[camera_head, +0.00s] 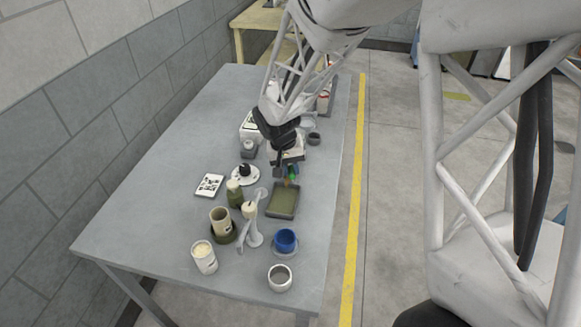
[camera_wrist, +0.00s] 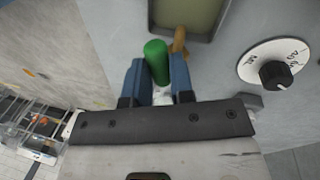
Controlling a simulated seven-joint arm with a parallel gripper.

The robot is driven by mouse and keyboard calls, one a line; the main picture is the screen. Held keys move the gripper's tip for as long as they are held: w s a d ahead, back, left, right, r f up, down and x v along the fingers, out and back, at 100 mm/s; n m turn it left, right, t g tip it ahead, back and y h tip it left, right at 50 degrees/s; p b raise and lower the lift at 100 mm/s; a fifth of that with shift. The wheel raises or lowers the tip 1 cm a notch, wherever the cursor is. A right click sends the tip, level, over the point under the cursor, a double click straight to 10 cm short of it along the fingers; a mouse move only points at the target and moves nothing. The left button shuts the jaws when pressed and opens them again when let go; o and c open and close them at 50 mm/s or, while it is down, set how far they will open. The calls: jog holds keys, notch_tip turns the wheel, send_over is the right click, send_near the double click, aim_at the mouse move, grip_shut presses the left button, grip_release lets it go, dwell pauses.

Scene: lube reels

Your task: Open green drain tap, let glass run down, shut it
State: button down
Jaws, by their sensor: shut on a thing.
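My gripper (camera_head: 287,171) is low over the right part of the table. In the wrist view its two blue fingers (camera_wrist: 158,76) are shut on the green tap handle (camera_wrist: 157,58), one on each side. The green handle also shows as a small patch in the head view (camera_head: 294,168). A brass spout (camera_wrist: 179,42) sits beside the handle and points toward the olive-filled tray (camera_wrist: 208,38). A whitish part shows between the fingers below the handle. I cannot make out the glass or its level; my gripper covers that area. Whether the tap is open cannot be told.
A white dial with a black knob (camera_wrist: 277,74) lies left of my gripper in the head view. The table's right edge (camera_head: 335,210) is close.

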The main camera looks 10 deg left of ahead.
jog(key=shift+a+m+g, duration=0.15)
jog(key=shift+a+m, duration=0.2)
jog(key=shift+m, duration=0.45)
jog(key=shift+a+m+g, duration=0.15)
jog(key=shift+a+m, duration=0.2)
jog(key=shift+m, duration=0.45)
jog(key=c, duration=1)
grip_release()
jog(key=shift+r, duration=0.1)
notch_tip(320, 180, up, 8)
jog(key=a, duration=0.1)
jog(key=shift+a+f, duration=0.25)
jog(key=shift+a, duration=0.05)
